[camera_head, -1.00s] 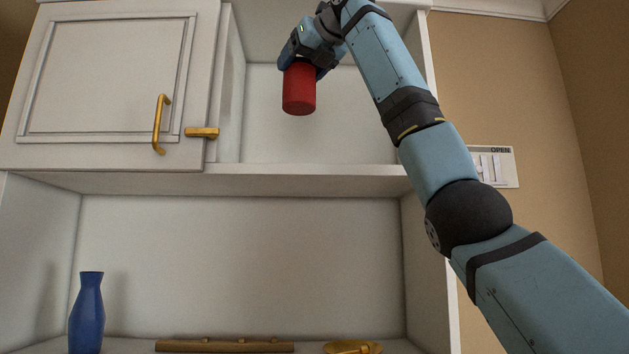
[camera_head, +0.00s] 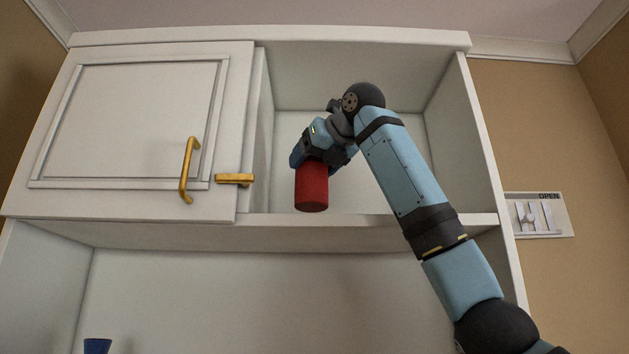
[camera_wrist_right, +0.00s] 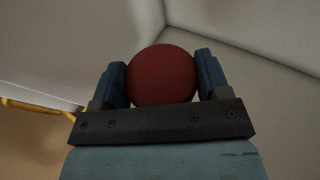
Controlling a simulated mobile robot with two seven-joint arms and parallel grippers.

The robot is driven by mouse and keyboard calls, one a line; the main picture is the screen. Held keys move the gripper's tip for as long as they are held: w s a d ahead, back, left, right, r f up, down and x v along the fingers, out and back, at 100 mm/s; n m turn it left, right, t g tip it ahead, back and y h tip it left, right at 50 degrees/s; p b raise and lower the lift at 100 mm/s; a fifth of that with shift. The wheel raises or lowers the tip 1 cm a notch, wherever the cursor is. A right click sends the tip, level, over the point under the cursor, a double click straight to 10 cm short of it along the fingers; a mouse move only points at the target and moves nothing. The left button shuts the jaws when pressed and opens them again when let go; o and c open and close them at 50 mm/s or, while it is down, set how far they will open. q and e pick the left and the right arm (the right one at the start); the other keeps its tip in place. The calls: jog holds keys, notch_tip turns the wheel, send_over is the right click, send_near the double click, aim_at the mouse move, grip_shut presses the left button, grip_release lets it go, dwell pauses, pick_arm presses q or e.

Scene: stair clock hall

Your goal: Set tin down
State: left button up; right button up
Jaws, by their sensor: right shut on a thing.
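The tin is a red cylinder (camera_head: 312,188), upright in the head view at the open right compartment of the upper cabinet. My right gripper (camera_head: 318,163) is shut on the tin from above. In the head view the tin's lower end shows close to the shelf's front edge (camera_head: 350,219); I cannot tell whether it touches the shelf. In the right wrist view the tin's round red top (camera_wrist_right: 161,75) sits between the two blue fingers. My left gripper is not in view.
A closed white cabinet door (camera_head: 140,125) with a brass handle (camera_head: 188,170) and a brass latch (camera_head: 235,179) stands left of the open compartment. The compartment otherwise looks empty. A blue vase (camera_head: 97,346) shows at the lower left. A panel marked OPEN (camera_head: 540,215) is on the right wall.

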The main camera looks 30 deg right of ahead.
aim_at(320, 169)
jog(key=f, duration=0.3)
jog(key=shift+a, duration=0.25)
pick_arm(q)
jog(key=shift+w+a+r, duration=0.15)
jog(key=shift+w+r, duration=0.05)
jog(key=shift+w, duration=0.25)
pick_arm(e)
jog(key=shift+d+f, duration=0.15)
jog(key=shift+d, duration=0.05)
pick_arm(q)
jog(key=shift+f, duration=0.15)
pick_arm(e)
jog(key=shift+a, duration=0.1)
jog(key=o, duration=1.1)
jog(key=shift+f, duration=0.1)
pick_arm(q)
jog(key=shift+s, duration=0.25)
